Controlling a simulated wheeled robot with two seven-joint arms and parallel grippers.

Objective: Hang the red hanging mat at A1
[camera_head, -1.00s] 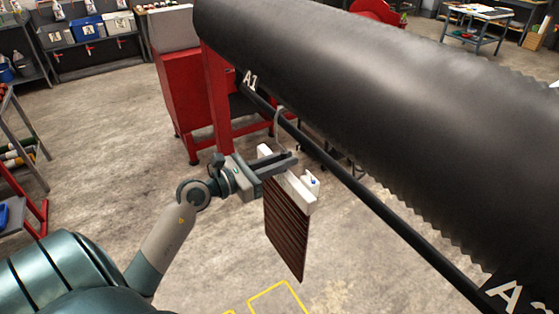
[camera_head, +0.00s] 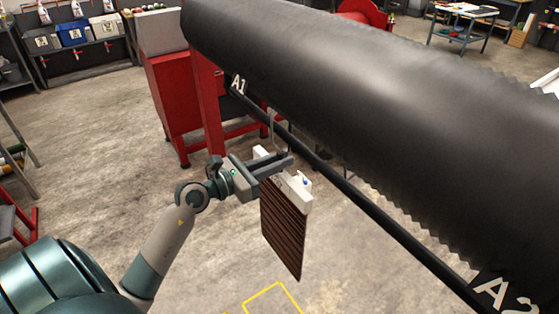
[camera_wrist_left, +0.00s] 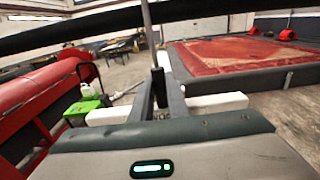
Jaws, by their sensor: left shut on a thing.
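My left gripper (camera_head: 287,161) is shut on the white top bar (camera_head: 297,190) of a hanging mat. The mat (camera_head: 282,232) is dark reddish brown with stripes and hangs down below the bar. A thin metal hook (camera_head: 271,124) rises from the bar to the black rail (camera_head: 335,174). I cannot tell whether it sits over the rail or beside it. The white label A1 (camera_head: 238,84) is on the rail's far left end, a little left of the hook. In the left wrist view, the bar (camera_wrist_left: 217,103) crosses behind my fingers and the hook's rod (camera_wrist_left: 148,30) runs upward.
A large black roll (camera_head: 350,90) lies above the rail. The A2 label (camera_head: 497,293) is at lower right. A red machine frame (camera_head: 178,100) stands behind A1. The wrist view shows a red rug (camera_wrist_left: 250,58) and a green crate (camera_wrist_left: 88,108).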

